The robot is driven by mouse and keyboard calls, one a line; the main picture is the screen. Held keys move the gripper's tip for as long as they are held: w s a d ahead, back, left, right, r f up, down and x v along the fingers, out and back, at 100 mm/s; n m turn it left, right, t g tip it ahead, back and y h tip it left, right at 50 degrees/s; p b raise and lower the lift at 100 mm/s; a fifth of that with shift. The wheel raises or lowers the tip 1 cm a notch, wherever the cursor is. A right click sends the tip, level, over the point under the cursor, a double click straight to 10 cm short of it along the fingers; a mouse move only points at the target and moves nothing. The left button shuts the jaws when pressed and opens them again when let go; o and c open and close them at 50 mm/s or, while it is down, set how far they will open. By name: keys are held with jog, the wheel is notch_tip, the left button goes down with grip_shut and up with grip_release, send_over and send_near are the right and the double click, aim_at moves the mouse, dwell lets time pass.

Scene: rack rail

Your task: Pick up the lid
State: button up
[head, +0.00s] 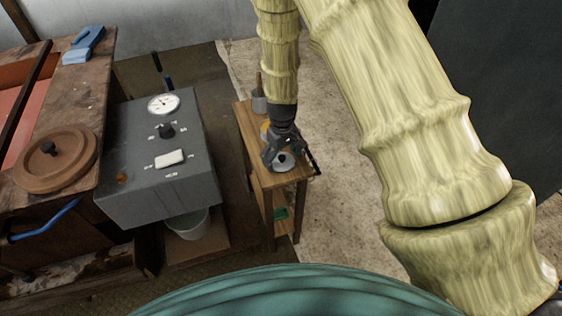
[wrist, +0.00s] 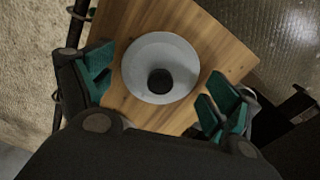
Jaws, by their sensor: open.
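A round light grey lid (wrist: 139,65) with a black knob (wrist: 160,81) lies on the small wooden stand (wrist: 130,22). In the head view the lid (head: 280,164) shows in part beneath my gripper (head: 283,156). My gripper is open, pointing down over the lid. In the wrist view its green-padded fingers stand on either side of the lid, with the knob between them; my gripper (wrist: 161,88) holds nothing. I cannot tell how high the fingertips are above the stand. A brown round lid with a dark knob (head: 58,172) lies on the workbench at the left.
A grey control box (head: 160,190) with a gauge stands left of the stand. A grey container (head: 259,103) with a handle stands at the stand's back, near my gripper. A bucket (head: 188,225) is under the box. Bare floor (head: 340,150) lies right of the stand.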

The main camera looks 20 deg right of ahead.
jog(key=shift+s, duration=0.1)
jog(key=c, duration=1.2)
jog(key=shift+s, duration=0.1)
jog(key=c, duration=0.3)
